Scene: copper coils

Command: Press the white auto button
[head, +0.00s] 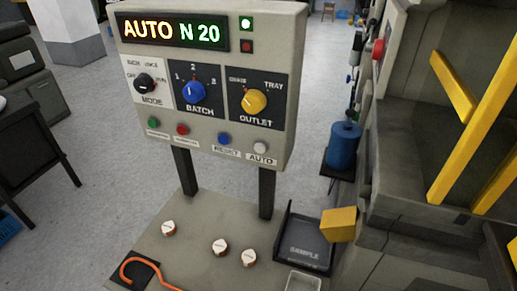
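The white auto button (261,147) is at the lower right of the front of a grey control panel (218,135), just above a label reading AUTO. Nothing covers it. The panel's display (173,31) reads AUTO N 20. Neither of my grippers shows in the head view, and nothing touches the button. I cannot tell from this view whether the button is pressed in.
A blue button (223,139), a red one (183,129) and a green one (153,122) share the row. Knobs sit above. A machine (430,160) stands right.

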